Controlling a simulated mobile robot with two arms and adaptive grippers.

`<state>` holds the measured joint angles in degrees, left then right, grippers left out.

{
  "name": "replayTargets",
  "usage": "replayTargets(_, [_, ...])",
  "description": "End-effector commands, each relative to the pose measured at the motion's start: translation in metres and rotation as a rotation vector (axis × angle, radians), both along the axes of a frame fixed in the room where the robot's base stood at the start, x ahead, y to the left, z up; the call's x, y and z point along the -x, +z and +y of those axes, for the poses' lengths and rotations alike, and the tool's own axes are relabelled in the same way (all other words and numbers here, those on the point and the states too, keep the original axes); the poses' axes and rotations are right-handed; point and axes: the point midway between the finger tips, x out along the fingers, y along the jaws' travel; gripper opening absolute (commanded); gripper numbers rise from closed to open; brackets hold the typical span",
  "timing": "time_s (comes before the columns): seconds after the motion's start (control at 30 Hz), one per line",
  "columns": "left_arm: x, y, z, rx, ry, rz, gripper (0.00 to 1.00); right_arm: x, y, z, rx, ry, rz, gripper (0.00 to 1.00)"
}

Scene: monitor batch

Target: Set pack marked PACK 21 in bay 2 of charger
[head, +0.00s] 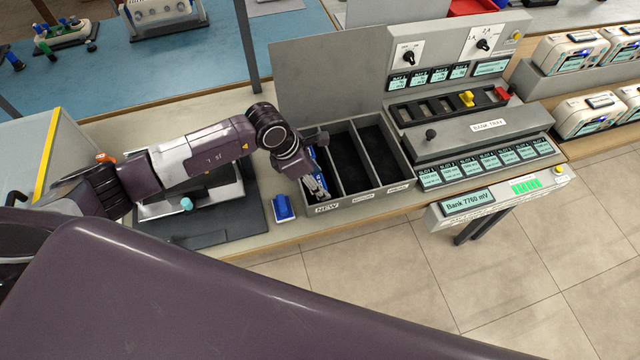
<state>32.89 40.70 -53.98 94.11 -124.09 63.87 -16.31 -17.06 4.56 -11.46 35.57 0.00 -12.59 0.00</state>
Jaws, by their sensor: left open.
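My left gripper (317,187) is open, pointing down into the left compartment, labelled NEW, of a grey three-part bin (341,204). Blue material shows at its fingers; I cannot tell whether that is a pack in the bin. A blue and white block (283,208), perhaps a pack, lies on the bench left of the bin. No PACK 21 marking is readable. The grey charger (475,142) stands right of the bin. Its dark bay strip (434,107) has a yellow piece (467,99) and a red piece (502,94); bay numbers are unreadable. My right gripper is not in view.
The bin's middle (349,160) and right compartments look empty. A dark tray fixture (205,222) lies under my left arm. A display reading Bank 7760 mV (467,202) is at the bench's front edge. Several white cases (570,53) stand at right. My purple body part fills the foreground.

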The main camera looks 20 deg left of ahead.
Motion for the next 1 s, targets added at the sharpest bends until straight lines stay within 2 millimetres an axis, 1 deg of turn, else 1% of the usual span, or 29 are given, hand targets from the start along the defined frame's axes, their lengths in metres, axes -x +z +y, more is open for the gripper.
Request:
replayTargets(0.07, [0.000, 0.000, 0.000, 0.000, 0.000, 0.000, 0.52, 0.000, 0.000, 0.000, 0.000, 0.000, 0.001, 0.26])
replayTargets(0.43, [0.000, 0.001, 0.000, 0.001, 0.000, -0.001, 0.12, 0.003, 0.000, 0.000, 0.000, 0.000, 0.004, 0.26])
replayTargets(0.63, [0.000, 0.001, 0.000, 0.002, 0.000, -0.001, 0.12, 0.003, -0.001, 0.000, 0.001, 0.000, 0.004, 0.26])
replayTargets(0.77, [-0.001, 0.007, 0.000, 0.003, 0.000, -0.003, 0.12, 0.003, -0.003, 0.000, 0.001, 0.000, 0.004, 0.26])
replayTargets(0.87, [-0.001, 0.017, 0.000, 0.003, -0.001, -0.003, 0.12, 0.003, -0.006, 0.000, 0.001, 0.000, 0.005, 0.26])
replayTargets(0.97, [-0.002, 0.036, 0.000, 0.002, -0.001, -0.007, 0.12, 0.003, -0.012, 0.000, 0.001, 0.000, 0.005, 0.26])
replayTargets(1.0, [-0.002, 0.046, 0.000, 0.002, -0.002, -0.009, 0.12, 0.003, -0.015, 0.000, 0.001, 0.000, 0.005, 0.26])
